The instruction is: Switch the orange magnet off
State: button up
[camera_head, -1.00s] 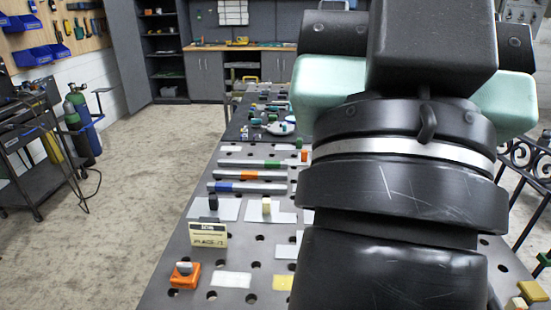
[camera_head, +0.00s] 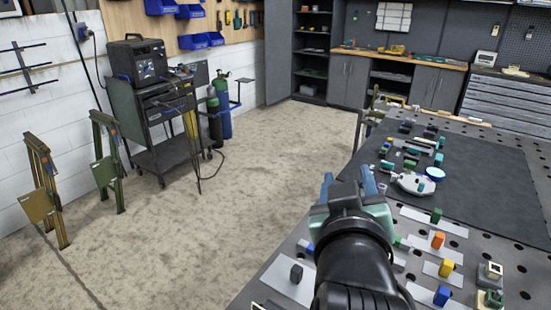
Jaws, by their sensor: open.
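My gripper (camera_head: 348,184) is over the table's left edge, pointing away from the camera. Its two blue fingers stand apart, and nothing shows between them. Two small square-topped pieces (camera_head: 493,270) sit at the table's right.
The perforated metal table (camera_head: 510,228) carries a dark mat (camera_head: 490,175) with several small parts. Near plates bear a black block (camera_head: 296,272), a yellow block (camera_head: 446,268) and a blue block (camera_head: 442,295). Open floor lies left, with a welding cart (camera_head: 165,130) beyond.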

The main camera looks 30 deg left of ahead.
jog(key=s+a+f+n+g+p, duration=0.1)
jog(key=s+a+f+n+g, duration=0.25)
jog(key=f, duration=0.45)
jog(key=s+a+f+n+g+p, duration=0.1)
jog(key=s+a+f+n+g, duration=0.15)
jog(key=f+g, duration=0.35)
jog(key=s+a+f+n+g+p, duration=0.2)
jog(key=s+f+n+g, duration=0.3)
jog(key=s+f, duration=0.65)
jog(key=shift+m+g, duration=0.25)
jog(key=shift+m, duration=0.35)
jog(key=x, duration=1.1)
jog(key=shift+s+f, duration=0.2)
jog(key=shift+f, duration=0.15)
jog(key=shift+a+f, duration=0.1)
jog(key=shift+f, duration=0.3)
grip_shut()
